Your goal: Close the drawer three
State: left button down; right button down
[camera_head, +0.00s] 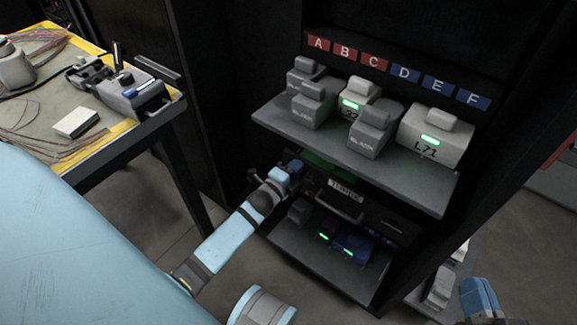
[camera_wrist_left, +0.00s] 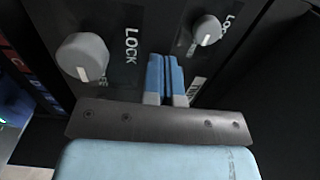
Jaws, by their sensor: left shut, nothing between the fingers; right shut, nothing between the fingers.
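The drawer labelled THREE (camera_head: 345,186) is in the dark cabinet, below the upper grey shelf, in the head view. It has a grey handle, and I cannot tell how far out it stands. My left gripper (camera_head: 294,167) is shut and empty at the left of this label, beneath the shelf's edge. In the left wrist view its blue fingers (camera_wrist_left: 166,76) are together in front of a black panel, between two grey knobs marked LOCK. I cannot tell whether they touch the panel. My right gripper (camera_head: 480,299) is shut at the lower right, away from the drawer.
The upper grey shelf (camera_head: 432,190) juts out with several grey boxes under labels A to F. A lower pulled-out tray (camera_head: 310,262) holds boxes with green lights. The larger knob (camera_wrist_left: 82,57) is left of the fingers. A workbench (camera_head: 120,145) stands at the left.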

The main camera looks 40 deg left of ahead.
pick_arm(q)
jog(key=shift+w, duration=0.1)
jog(key=w, duration=0.4)
jog(key=shift+w+d, duration=0.15)
jog(key=shift+w, duration=0.15)
jog(key=shift+s, duration=0.1)
